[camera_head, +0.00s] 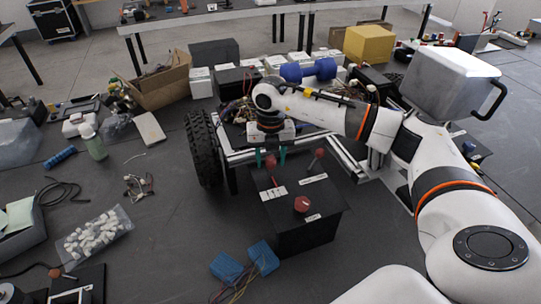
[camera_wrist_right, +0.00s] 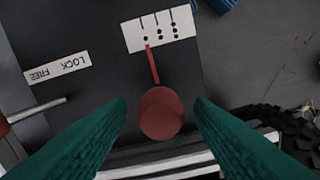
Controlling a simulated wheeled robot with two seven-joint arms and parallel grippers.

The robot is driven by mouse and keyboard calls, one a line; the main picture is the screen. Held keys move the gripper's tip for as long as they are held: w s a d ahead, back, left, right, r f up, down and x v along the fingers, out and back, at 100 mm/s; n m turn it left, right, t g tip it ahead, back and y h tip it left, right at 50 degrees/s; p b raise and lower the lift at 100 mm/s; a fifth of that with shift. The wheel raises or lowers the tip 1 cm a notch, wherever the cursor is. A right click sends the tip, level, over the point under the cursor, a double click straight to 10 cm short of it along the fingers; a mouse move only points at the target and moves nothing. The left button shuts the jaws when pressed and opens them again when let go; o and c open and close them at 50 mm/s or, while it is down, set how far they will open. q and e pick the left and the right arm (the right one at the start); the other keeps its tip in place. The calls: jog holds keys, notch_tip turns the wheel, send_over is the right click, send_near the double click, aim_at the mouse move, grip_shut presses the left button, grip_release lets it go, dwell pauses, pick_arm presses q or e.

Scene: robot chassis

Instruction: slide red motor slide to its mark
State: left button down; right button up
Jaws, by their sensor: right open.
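The red motor slide (camera_wrist_right: 161,113) has a round red knob and a thin red pointer. The pointer reaches the edge of a white scale card (camera_wrist_right: 160,28), by the mark with one dot. Marks with two and three dots lie to its right. My right gripper (camera_wrist_right: 160,103) is open, with one teal finger on each side of the knob; contact is unclear. In the head view, my right gripper (camera_head: 270,157) points down at the same red knob (camera_head: 270,162), on the far left of the black control box (camera_head: 305,234). My left gripper is out of view.
The box also carries a red-tipped lever (camera_head: 320,153) near a LOCK/FREE label (camera_wrist_right: 60,69) and a red knob (camera_head: 302,204) at the front. A black wheel (camera_head: 203,148) stands left of the box. Blue blocks (camera_head: 244,262) lie in front.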

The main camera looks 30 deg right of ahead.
grip_shut()
jog(key=shift+w+a+b, duration=0.15)
jog(key=shift+a, duration=0.5)
jog(key=shift+w+a+b, duration=0.15)
jog(key=shift+a, duration=0.5)
jog(key=shift+w+a, duration=0.15)
jog(key=shift+a, duration=0.25)
jog(key=shift+c, duration=1)
grip_release()
jog(key=shift+d, duration=0.1)
jog(key=shift+o, duration=1)
jog(key=shift+d, duration=0.15)
